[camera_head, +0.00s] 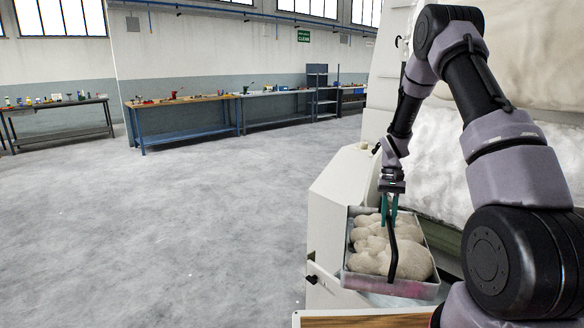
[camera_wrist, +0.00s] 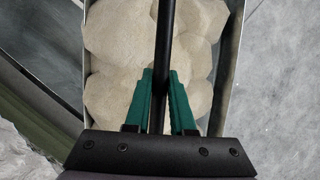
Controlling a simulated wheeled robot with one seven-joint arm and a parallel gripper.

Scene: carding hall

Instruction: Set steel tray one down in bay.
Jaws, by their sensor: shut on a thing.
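The steel tray (camera_head: 392,287) is a shallow metal box filled with several pale, lumpy fibre pieces (camera_head: 405,257). A black bar handle (camera_head: 394,250) arches over it. My gripper (camera_head: 389,222), with green fingers, is shut on this handle from above. In the wrist view the green fingertips (camera_wrist: 162,75) close on the black handle (camera_wrist: 162,45), and the tray's wall (camera_wrist: 237,40) shows at the right. The tray is beside the white machine, near its lower front. Its underside is hidden, so I cannot tell whether it hangs or rests. No bay can be clearly made out.
The white machine (camera_head: 335,205) stands close around the tray, with white fibre (camera_head: 440,165) behind my arm. A wooden surface (camera_head: 362,320) lies at the bottom edge. The grey floor (camera_head: 190,220) at left is open. Workbenches (camera_head: 185,103) line the far wall.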

